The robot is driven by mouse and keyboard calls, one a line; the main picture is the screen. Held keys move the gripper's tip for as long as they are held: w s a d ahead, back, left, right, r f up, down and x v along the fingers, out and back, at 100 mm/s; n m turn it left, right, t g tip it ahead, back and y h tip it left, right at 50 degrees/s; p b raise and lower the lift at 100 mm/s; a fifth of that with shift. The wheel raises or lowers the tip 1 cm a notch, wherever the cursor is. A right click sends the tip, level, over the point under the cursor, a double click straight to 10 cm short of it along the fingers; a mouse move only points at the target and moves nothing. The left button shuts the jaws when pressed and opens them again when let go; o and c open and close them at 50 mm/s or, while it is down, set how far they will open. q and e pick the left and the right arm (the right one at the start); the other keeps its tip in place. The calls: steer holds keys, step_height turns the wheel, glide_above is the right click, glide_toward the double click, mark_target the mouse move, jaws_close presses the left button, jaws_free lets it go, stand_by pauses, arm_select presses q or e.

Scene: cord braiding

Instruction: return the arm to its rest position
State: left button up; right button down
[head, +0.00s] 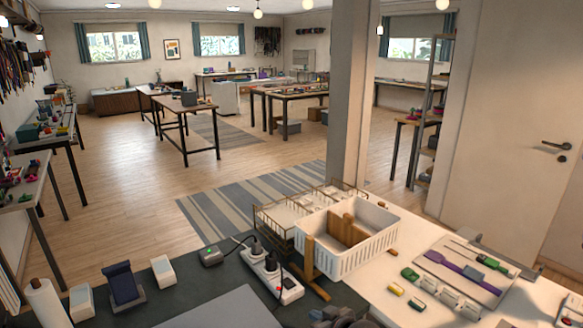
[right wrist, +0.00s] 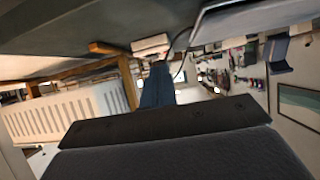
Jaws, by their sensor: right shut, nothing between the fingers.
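My right gripper (head: 335,316) shows as a dark grey shape at the bottom edge of the head view, partly cut off. It is near the front edge of the worktop, in front of the power strip (head: 270,275). It is shut and holds nothing. In the right wrist view the dark gripper body fills the lower middle, with a narrow blue part (right wrist: 157,88) beyond it; the view is strongly tilted. My left gripper is not in view.
A white slotted basket (head: 345,262) with wooden pieces stands beyond my right gripper, beside a wire rack (head: 285,215). A tray with a purple tool (head: 462,270) lies at right. A blue stand (head: 122,284) and a white roll (head: 47,302) stand at left.

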steer(key=s+d+f+m+g+h, duration=0.1)
steer(key=s+d+f+g+h, duration=0.3)
steer(key=s, duration=0.8)
steer(key=s+d+f+m+g, duration=0.15)
steer(key=s+d, duration=0.35)
steer(key=s, duration=0.6)
steer(key=s+d+f+m+g+h, duration=0.1)
steer(key=s+d+f+m+h, duration=0.25)
steer(key=s, duration=0.85)
steer(key=s+a+f+g, duration=0.1)
steer(key=f, duration=1.5)
steer(key=s+a+f+n+g+y, duration=0.1)
steer(key=s+a+f, duration=0.1)
steer(key=f, duration=1.3)
steer(key=shift+s+f+n, duration=0.2)
steer(key=shift+f+n, duration=0.1)
steer(key=shift+f, duration=0.1)
steer(key=shift+w+a+g+y, duration=0.1)
steer(key=shift+a+g+y, duration=0.05)
steer(key=shift+g+y, duration=0.1)
